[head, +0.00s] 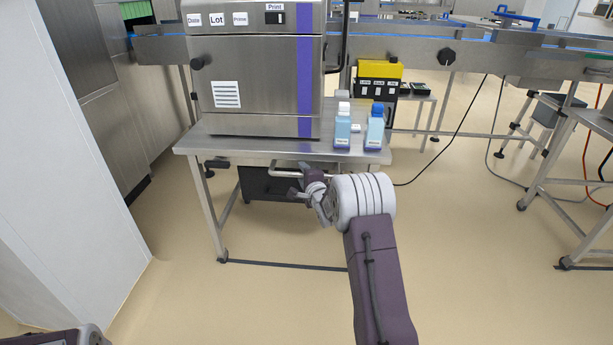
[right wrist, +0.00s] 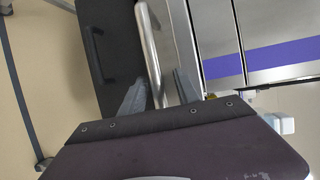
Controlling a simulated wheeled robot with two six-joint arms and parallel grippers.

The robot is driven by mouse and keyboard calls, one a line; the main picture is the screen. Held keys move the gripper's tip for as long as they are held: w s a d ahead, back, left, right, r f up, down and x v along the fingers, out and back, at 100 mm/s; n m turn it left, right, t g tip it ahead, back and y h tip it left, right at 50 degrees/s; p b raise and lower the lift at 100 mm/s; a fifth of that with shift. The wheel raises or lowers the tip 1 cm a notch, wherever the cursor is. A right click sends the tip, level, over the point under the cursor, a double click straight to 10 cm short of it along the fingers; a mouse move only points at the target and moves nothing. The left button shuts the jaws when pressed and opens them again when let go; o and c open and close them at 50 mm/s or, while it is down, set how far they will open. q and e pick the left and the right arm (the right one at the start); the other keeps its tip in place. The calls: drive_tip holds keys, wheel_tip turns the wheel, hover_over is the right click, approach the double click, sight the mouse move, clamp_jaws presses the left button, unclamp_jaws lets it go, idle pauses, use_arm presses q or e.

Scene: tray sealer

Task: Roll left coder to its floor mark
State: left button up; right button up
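The coder is a steel cabinet (head: 262,75) with a purple stripe and labels "Date", "Lot" and "Print". It stands on a steel table (head: 225,145) with legs. A horizontal handle bar (head: 290,172) runs below the tabletop's front edge. My right gripper (head: 301,184) is at this bar. In the right wrist view the bar (right wrist: 148,45) passes between the two fingers (right wrist: 157,92), which stand apart with a gap beside it. A dark line (head: 285,265) lies on the floor by the table's front legs. My left gripper is out of view.
A dark box (head: 262,186) is under the table. A conveyor (head: 430,45) runs behind. A white wall panel (head: 70,190) stands left. Another steel table (head: 570,190) is at right. Front floor is clear.

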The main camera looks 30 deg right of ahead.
drive_tip(key=p+v, duration=0.1)
drive_tip(key=v, duration=0.4)
drive_tip(key=shift+s+f, duration=0.1)
drive_tip(key=shift+a, duration=0.1)
